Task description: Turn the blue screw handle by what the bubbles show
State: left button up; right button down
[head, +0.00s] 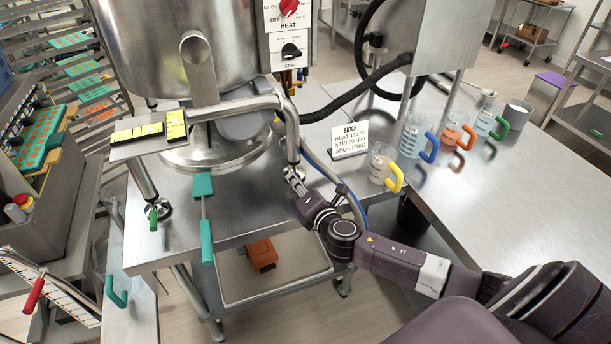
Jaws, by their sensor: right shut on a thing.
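The steel depositor kettle (178,45) stands on the steel table. Two yellow bubble levels sit on a plate at its front, a longer one (137,132) and a shorter one (176,125). Their bubbles are too small to read. My right gripper (293,175) is low at the foot of the kettle's right leg, shut on what seems to be the screw handle there. The fingers hide the handle, and I cannot see its blue colour. A green screw handle (153,219) hangs at the left foot. My left gripper is not in view.
A batch sign (350,140) stands right of my gripper. Beakers with yellow (395,178), blue, orange and green handles stand behind my right arm. A teal spatula (204,220) lies at the table's front edge. A black hose (350,102) crosses behind.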

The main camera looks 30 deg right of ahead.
jog(key=shift+w+a+m+h, duration=0.15)
jog(key=shift+a+m+h, duration=0.1)
jog(key=shift+m+h, duration=0.35)
jog(key=c, duration=1.9)
grip_release()
jog(key=v, duration=1.2)
jog(key=shift+r, duration=0.2)
